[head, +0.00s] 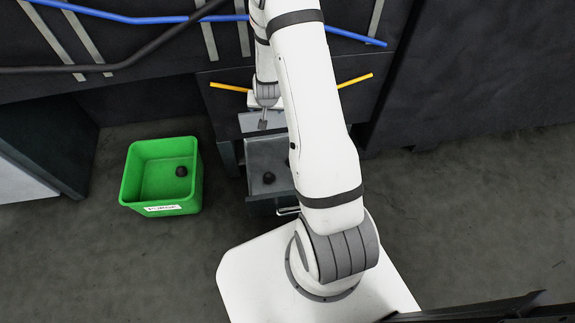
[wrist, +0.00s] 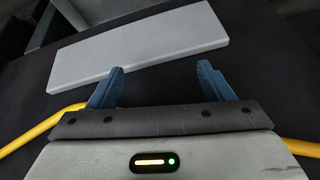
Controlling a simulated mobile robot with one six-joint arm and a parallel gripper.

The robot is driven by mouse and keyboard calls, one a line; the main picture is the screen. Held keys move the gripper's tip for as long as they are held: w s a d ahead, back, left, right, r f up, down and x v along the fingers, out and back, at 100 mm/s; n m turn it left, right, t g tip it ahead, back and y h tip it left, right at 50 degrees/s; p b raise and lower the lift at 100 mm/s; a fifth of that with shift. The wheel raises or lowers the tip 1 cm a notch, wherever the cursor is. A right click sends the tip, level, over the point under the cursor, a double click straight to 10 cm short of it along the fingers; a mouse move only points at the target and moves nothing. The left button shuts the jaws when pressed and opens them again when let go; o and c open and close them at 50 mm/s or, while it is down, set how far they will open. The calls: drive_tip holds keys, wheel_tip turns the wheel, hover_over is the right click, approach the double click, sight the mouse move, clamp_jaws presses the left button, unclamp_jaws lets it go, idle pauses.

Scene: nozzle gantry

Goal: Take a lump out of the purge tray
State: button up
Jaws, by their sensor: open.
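The purge tray (head: 262,154) is an open grey drawer below the dark machine front in the head view; my arm covers its right part. A small dark lump (head: 268,178) lies in it near the front. Another dark lump (head: 181,171) lies in a green bin to the left. My gripper (head: 263,123) is above the back of the tray, near a light grey plate. In the wrist view, the two blue fingers of my gripper (wrist: 161,82) are spread apart with nothing between them. The tray and lumps do not show clearly in the wrist view.
The green bin (head: 130,176) stands on the floor left of the tray. The light grey plate (wrist: 140,45) lies beyond my fingers in the wrist view. Yellow rods (head: 354,80) and blue pipes (head: 150,19) run along the dark machine. The floor between bin and tray is clear.

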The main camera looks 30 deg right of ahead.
drive_tip(key=s+d+f+h+b, duration=0.1)
drive_tip(key=d+f+b, duration=0.1)
drive_tip(key=f, duration=0.8)
drive_tip(key=s+d+f+m+h+b, duration=0.1)
drive_tip(key=d+f+b, duration=0.1)
drive_tip(key=f, duration=0.8)
drive_tip(key=s+d+f+m+b, duration=0.1)
drive_tip(key=f+b, duration=0.3)
drive_tip(key=f, duration=0.6)
drive_tip(key=shift+s+d+f+h, duration=0.2)
drive_tip(key=shift+s+d, duration=0.1)
drive_tip(key=shift+d, duration=0.1)
drive_tip(key=shift+s+d+f+h, duration=0.1)
drive_tip(key=shift+s+d+h, duration=0.1)
drive_tip(key=shift+s+d, duration=0.15)
drive_tip(key=b+x, duration=0.3)
drive_tip(key=x, duration=0.4)
drive_tip(key=shift+w+d+f+b, duration=0.15)
drive_tip(key=shift+w+f+b, duration=0.05)
drive_tip(key=shift+f+b, duration=0.15)
drive_tip(key=shift+r, duration=0.1)
drive_tip(key=shift+c, duration=0.3)
drive_tip(key=c, duration=1)
drive_tip(key=shift+r, duration=0.1)
